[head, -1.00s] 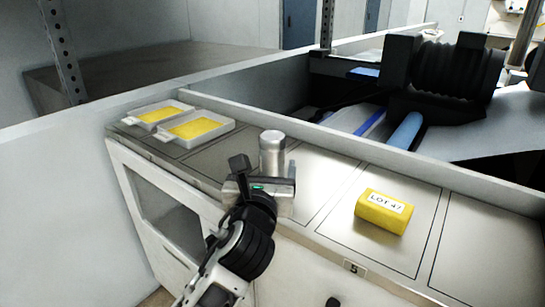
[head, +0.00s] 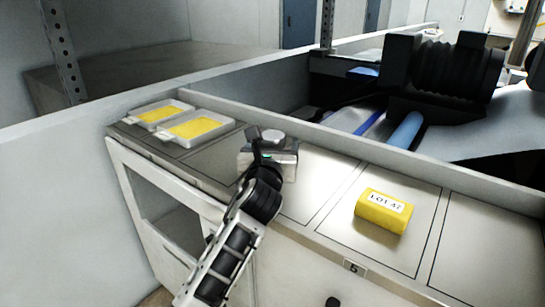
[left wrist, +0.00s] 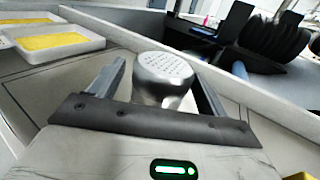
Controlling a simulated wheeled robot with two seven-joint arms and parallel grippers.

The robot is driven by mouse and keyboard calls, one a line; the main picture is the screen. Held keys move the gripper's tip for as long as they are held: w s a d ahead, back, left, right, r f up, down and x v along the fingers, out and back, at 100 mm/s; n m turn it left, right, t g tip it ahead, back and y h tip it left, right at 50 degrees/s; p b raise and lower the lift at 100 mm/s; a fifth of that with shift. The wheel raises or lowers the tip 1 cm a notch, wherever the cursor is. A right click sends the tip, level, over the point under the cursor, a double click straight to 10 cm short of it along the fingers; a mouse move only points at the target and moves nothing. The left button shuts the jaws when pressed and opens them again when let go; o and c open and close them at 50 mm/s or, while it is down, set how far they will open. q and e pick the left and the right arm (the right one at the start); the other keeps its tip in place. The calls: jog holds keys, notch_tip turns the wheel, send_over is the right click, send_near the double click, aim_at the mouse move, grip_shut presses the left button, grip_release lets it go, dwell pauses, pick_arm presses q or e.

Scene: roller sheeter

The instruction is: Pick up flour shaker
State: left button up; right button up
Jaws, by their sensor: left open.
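The flour shaker (left wrist: 164,75) is a metal cylinder with a perforated domed top. It stands upright on the counter, between the two fingers of my left gripper (left wrist: 160,88) in the left wrist view. In the head view only the top of the shaker (head: 273,136) shows above my left gripper (head: 270,152); its lower part is hidden. The left fingers are open, one on each side of the shaker, with a visible gap at the left. My right gripper is not in view.
Two white trays with yellow contents, a rear one (head: 188,107) and a nearer one (head: 228,124), sit left of the shaker. A yellow block labelled LOT 47 (head: 376,219) lies to the right.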

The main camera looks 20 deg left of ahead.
aim_at(272, 135)
pick_arm(q)
jog(key=c, duration=1.2)
jog(key=shift+r, duration=0.5)
notch_tip(272, 135, up, 3)
jog(key=shift+f+p, duration=0.2)
jog(key=shift+p, duration=0.1)
jog(key=s+d+r, duration=0.2)
jog(key=s+r, duration=0.1)
jog(key=s, duration=0.1)
jog(key=s+d+r, duration=0.2)
jog(key=s+r, duration=0.1)
jog(key=s, duration=0.1)
jog(key=s+d+r+p, duration=0.1)
jog(key=s+d+r, duration=0.2)
jog(key=s, duration=0.1)
jog(key=shift+s+r, duration=0.1)
jog(key=shift+r, duration=0.1)
